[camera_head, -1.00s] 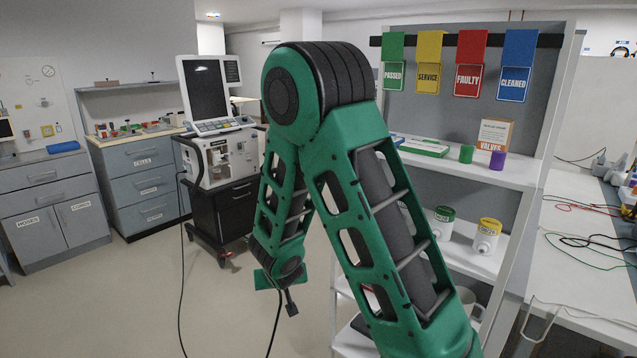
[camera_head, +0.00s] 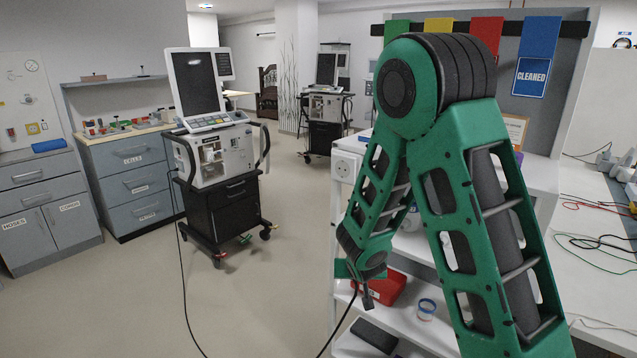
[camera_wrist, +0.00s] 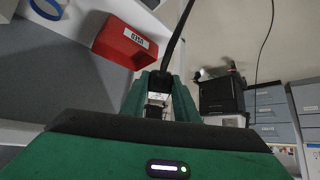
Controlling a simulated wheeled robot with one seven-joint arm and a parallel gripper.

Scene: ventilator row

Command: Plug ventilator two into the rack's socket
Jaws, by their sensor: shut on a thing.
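My gripper (camera_head: 364,274) is low beside the rack's left side, shut on a black plug (camera_wrist: 159,84). A black cable (camera_head: 338,332) runs from the plug down to the floor and back up to the near ventilator (camera_head: 222,155), which stands on a black wheeled cart at the left. I cannot read a number on it. The rack (camera_head: 343,200) is at the right, partly hidden by my arm. A white socket (camera_head: 345,167) shows high on its left end, above my gripper and apart from the plug. The socket is not clear in the wrist view.
A red labelled bin (camera_head: 385,288) and a blue-and-white ring (camera_head: 427,308) sit on a lower rack shelf; the bin also shows in the wrist view (camera_wrist: 124,42). Another ventilator (camera_head: 325,100) stands farther back. Grey drawer cabinets (camera_head: 130,180) line the left.

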